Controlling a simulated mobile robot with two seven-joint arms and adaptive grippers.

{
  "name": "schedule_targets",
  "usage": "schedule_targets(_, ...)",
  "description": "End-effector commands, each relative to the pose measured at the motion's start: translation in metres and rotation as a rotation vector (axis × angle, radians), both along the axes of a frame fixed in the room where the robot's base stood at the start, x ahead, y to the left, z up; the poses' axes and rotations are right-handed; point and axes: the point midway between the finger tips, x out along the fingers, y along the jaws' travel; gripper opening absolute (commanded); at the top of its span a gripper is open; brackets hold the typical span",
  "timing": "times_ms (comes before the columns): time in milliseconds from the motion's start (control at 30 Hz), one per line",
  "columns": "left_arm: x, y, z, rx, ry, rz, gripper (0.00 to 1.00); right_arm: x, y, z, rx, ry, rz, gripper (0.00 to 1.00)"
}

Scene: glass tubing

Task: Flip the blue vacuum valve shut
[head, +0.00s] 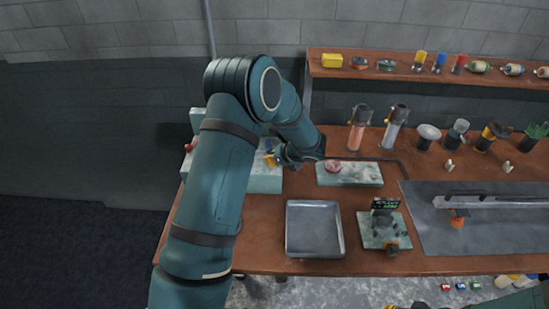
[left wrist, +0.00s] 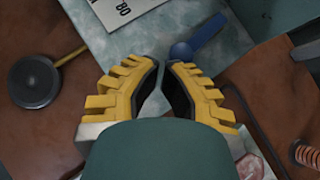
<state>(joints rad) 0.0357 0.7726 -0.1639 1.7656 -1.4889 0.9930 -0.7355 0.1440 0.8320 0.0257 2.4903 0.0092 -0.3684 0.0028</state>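The blue valve handle (left wrist: 196,37) lies on a pale speckled stone panel just beyond my left fingertips, slightly to the right in the left wrist view. In the head view a small blue spot, probably the same handle (head: 268,159), shows beside my left gripper (head: 290,158) at the front of the pale block. My left gripper (left wrist: 164,66) has yellow fingers with black pads, close together with a narrow gap and nothing visible between them. It appears apart from the handle. My forearm hides part of the block. Only a yellow bit of my right gripper (head: 418,306) shows at the bottom edge.
A metal tray (head: 314,250) and a small display stand (head: 370,239) sit at the front of the wooden bench. A pale slab (head: 365,174) lies right of my left gripper. A round dark dial (left wrist: 35,81) and a copper coil (left wrist: 307,154) flank the fingers.

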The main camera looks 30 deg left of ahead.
Motion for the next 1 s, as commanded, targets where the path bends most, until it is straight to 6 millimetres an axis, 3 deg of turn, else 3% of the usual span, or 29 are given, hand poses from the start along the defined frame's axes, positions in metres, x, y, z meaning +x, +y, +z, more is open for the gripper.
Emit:
schedule_targets(467, -0.003, 0.004, 0.0, 0.001, 0.0, 0.0, 0.0, 0.0, 0.0, -0.004, -0.001, 0.0, 0.0, 0.0)
schedule_targets(1000, 0.01, -0.005, 0.0, 0.001, 0.001, 0.0, 0.0, 0.0, 0.0, -0.002, -0.001, 0.0, 0.0, 0.0)
